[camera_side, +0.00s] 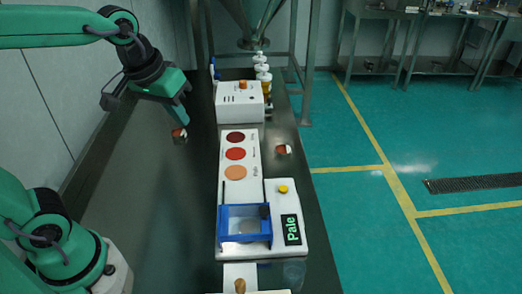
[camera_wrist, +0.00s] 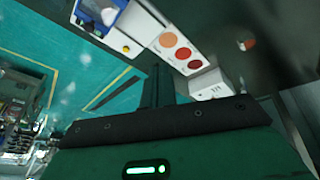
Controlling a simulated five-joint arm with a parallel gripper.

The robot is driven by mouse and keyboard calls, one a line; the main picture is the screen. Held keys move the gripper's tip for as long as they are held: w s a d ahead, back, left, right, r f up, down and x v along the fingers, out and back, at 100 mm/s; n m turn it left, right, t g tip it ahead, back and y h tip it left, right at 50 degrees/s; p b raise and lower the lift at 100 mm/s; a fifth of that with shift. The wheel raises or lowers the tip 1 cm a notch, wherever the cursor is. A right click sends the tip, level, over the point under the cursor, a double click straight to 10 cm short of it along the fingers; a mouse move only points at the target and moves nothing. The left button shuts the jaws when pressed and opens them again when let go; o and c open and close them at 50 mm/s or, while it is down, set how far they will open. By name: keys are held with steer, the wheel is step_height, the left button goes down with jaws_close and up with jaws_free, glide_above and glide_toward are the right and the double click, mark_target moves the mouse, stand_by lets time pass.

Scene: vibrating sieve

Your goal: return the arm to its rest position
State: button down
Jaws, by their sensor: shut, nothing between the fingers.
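My green arm reaches in from the left in the side view. My gripper (camera_side: 182,117) points down over the dark bench, left of the white machines. Its fingers are together with nothing between them. A small red-and-white piece (camera_side: 179,133) lies just below the fingertips in the side view; I cannot tell the exact gap. In the wrist view the closed fingers of my gripper (camera_wrist: 160,70) stick up in the middle.
A white box (camera_side: 239,112) stands behind. Another small red-and-white piece (camera_side: 283,150) lies on the right. The bench's left is clear.

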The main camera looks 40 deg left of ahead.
steer(key=s+a+f+m+t, duration=0.1)
steer(key=s+a+f+m, duration=0.1)
steer(key=s, duration=0.5)
steer(key=shift+s+a+m, duration=0.15)
steer(key=shift+a+m, duration=0.15)
steer(key=shift+a, duration=0.05)
